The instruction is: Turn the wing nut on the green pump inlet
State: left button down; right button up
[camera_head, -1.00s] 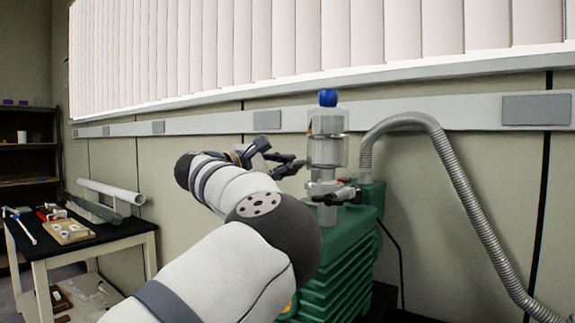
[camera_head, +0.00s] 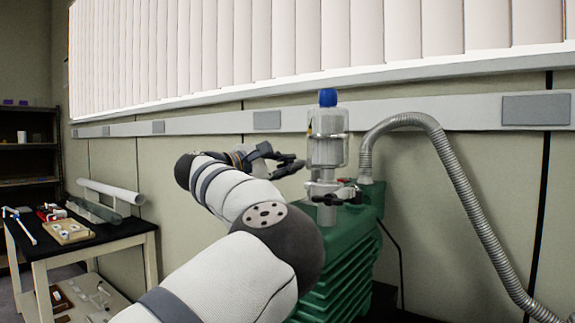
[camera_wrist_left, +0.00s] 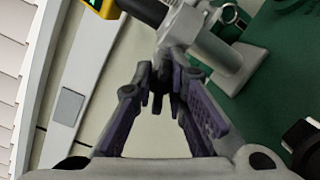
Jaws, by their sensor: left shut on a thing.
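The green pump (camera_head: 335,265) stands right of my left arm. Its grey metal inlet (camera_head: 325,213) rises from the top, with a clear vessel with a blue cap (camera_head: 327,98) above it. A dark wing nut and clamp (camera_head: 335,199) sit across the inlet; a dark winged part (camera_wrist_left: 232,18) shows by the grey inlet pipe (camera_wrist_left: 215,50) in the left wrist view. My left gripper (camera_head: 297,164) is left of the vessel, higher than the clamp. In the wrist view its fingers (camera_wrist_left: 160,80) converge on a small dark thing that I cannot identify. My right gripper is out of view.
A ribbed grey hose (camera_head: 450,165) arches from the pump to the lower right. The wall stands close behind. A side table (camera_head: 100,240) with tubes and small tools is at the left, with a dark shelf (camera_head: 28,165) beyond.

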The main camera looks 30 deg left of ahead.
pick_arm(q)
jog(key=c, duration=1.6)
grip_release()
jog(key=shift+o, duration=0.2)
jog(key=shift+s, duration=0.1)
jog(key=v, duration=1.2)
jog(key=shift+f, duration=0.1)
